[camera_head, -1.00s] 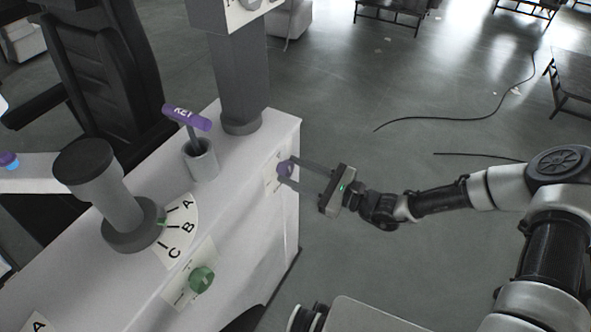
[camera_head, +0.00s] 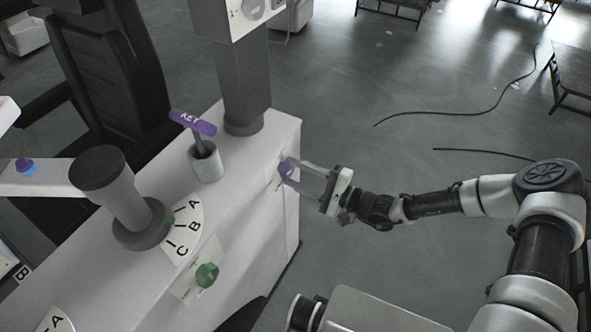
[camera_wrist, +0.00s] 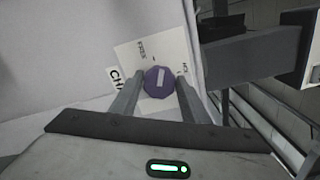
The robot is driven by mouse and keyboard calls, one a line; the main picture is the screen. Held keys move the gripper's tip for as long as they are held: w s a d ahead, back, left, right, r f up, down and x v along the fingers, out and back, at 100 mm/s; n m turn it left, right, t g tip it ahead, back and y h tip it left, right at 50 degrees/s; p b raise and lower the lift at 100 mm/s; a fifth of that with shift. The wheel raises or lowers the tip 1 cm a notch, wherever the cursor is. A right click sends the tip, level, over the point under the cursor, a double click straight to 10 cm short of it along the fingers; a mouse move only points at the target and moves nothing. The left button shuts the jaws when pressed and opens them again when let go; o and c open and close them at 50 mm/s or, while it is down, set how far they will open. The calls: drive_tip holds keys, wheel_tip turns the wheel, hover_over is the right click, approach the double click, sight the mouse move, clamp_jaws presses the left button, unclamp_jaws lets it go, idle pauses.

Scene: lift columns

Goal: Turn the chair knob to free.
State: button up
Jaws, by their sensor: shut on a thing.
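The purple chair knob (camera_head: 286,168) sits on the right-hand end face of the white console (camera_head: 262,170). In the wrist view the knob (camera_wrist: 158,84) shows a white pointer mark on its face, over a pale plate (camera_wrist: 150,52). The plate reads "FREE" at its upper left, and a partly hidden word stands at its right. The mark points roughly up, between the two words. My gripper (camera_head: 290,174) is shut on the knob, one finger on each side; its fingers also show in the wrist view (camera_wrist: 157,92). A label starting "CH" (camera_wrist: 115,78) is partly hidden by the left finger.
A grey lever (camera_head: 118,195) with an A-B-C dial and a green knob (camera_head: 207,274) are nearby. A grey column (camera_head: 243,85) rises behind.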

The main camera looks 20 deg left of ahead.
drive_tip(key=n+p, duration=0.1)
drive_tip(key=n, duration=0.3)
drive_tip(key=shift+f+n+p, duration=0.1)
drive_tip(key=shift+n+p, duration=0.25)
drive_tip(key=shift+n, duration=0.05)
idle(0.4)
drive_tip(key=o, duration=1)
drive_tip(key=shift+o, duration=0.2)
drive_tip(key=s+d, duration=0.1)
drive_tip(key=d, duration=1.6)
drive_tip(key=shift+s+d+p, duration=0.2)
drive_tip(key=shift+p, duration=0.1)
